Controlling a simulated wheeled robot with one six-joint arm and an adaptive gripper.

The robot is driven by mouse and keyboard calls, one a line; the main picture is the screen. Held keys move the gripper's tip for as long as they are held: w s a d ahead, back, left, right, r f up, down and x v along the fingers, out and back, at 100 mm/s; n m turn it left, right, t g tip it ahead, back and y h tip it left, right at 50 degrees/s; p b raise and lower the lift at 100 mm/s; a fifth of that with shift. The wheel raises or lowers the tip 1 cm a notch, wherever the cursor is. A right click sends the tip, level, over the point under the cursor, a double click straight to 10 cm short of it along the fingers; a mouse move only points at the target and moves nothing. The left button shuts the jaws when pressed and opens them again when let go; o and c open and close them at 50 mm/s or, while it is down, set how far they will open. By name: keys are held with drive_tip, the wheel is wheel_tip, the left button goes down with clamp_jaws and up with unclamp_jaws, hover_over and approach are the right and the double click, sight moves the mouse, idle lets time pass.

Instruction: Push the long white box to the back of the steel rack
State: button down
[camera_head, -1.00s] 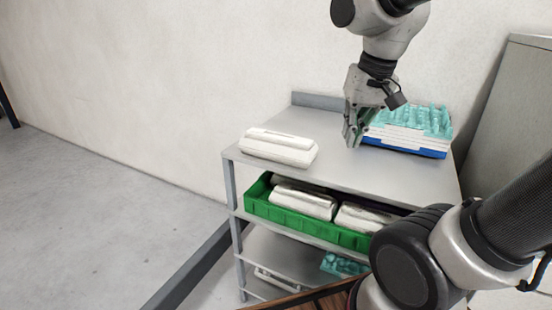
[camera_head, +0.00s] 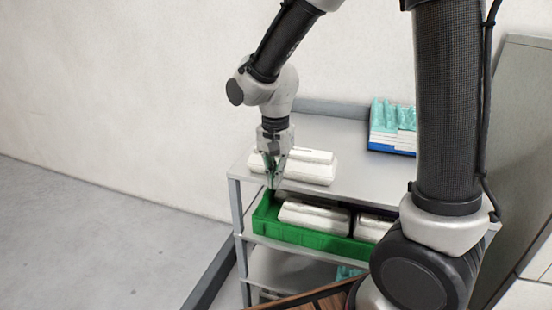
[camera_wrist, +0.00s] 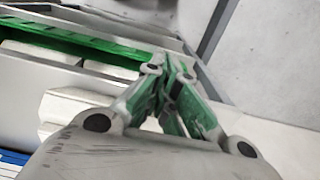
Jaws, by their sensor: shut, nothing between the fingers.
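The long white box (camera_head: 305,167) lies on the top shelf of the steel rack (camera_head: 355,177), near its front left edge. My gripper (camera_head: 272,184) is shut and empty, pointing down at the box's near left side and covering part of its left end. I cannot tell whether the fingers touch the box. In the wrist view the shut fingers of my gripper (camera_wrist: 168,80) show in the middle, with a white box (camera_wrist: 72,106) to their left, partly cut off by the gripper body.
A stack of egg trays with teal tops (camera_head: 393,115) stands at the back right of the top shelf. A green crate (camera_head: 310,238) with white boxes (camera_head: 314,215) sits on the shelf below. A raised lip (camera_head: 345,108) runs along the rack's back, near the wall.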

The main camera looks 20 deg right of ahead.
sight(293, 162)
drive_tip(key=w+d, duration=0.1)
drive_tip(key=w+d+f, duration=0.1)
drive_tip(key=w, duration=0.1)
drive_tip(key=shift+w+d, duration=0.1)
drive_tip(key=shift+d, duration=0.1)
